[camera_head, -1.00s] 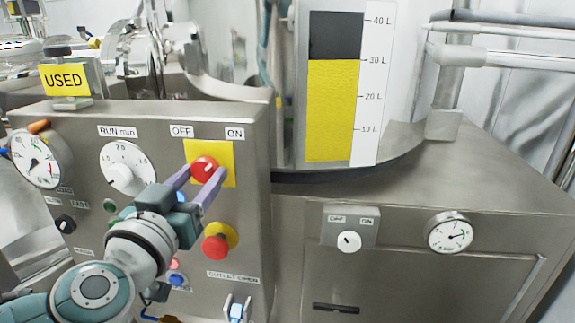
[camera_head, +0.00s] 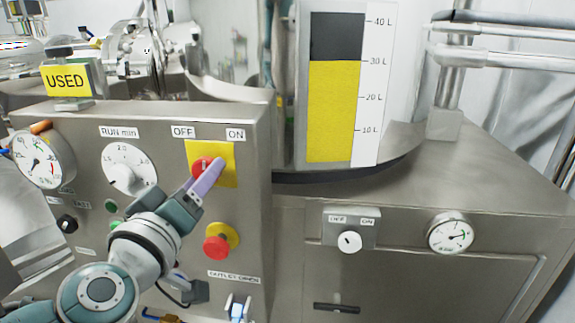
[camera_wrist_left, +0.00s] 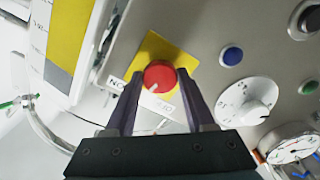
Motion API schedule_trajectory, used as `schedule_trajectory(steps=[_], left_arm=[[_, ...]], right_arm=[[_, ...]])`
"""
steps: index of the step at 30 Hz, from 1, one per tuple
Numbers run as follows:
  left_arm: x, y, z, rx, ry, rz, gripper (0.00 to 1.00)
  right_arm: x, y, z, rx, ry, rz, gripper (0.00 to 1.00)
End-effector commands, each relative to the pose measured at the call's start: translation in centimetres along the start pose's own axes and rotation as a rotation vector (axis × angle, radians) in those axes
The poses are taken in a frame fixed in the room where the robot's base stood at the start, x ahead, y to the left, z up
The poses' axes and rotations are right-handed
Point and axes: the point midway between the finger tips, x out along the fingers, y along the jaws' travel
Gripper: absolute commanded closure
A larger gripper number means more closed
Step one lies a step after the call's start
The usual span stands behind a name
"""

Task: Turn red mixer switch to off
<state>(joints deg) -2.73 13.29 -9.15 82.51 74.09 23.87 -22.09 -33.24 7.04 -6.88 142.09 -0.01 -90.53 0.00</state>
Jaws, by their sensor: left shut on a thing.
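The red mixer switch (camera_head: 200,164) sits on a yellow plate (camera_head: 228,158) on the steel panel, below OFF and ON labels. My left gripper (camera_head: 207,170) is at the switch and partly covers it in the head view. In the left wrist view the fingers of the left gripper (camera_wrist_left: 160,75) are shut on the round red switch (camera_wrist_left: 160,71), one on each side. The switch's white mark shows at its lower left there, between the upside-down ON and OFF labels. My right gripper is in no view.
A red button on a yellow base (camera_head: 217,247) is just below the gripper. A white RUN min dial (camera_head: 130,168) and a round gauge (camera_head: 38,158) are to the left. A second box with a white switch (camera_head: 349,242) is at the right.

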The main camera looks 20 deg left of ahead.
Motion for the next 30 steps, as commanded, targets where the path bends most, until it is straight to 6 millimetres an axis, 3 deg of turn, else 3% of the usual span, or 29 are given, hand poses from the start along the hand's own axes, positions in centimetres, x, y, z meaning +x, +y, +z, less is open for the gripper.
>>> schedule_trajectory(steps=[18,30], left_arm=[[0.0,0.1,0.1,-0.582,0.001,0.0,1.0],[0.0,0.1,-0.1,-0.852,0.001,0.001,1.0]], right_arm=[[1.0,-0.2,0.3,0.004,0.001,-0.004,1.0],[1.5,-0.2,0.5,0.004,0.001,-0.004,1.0]])
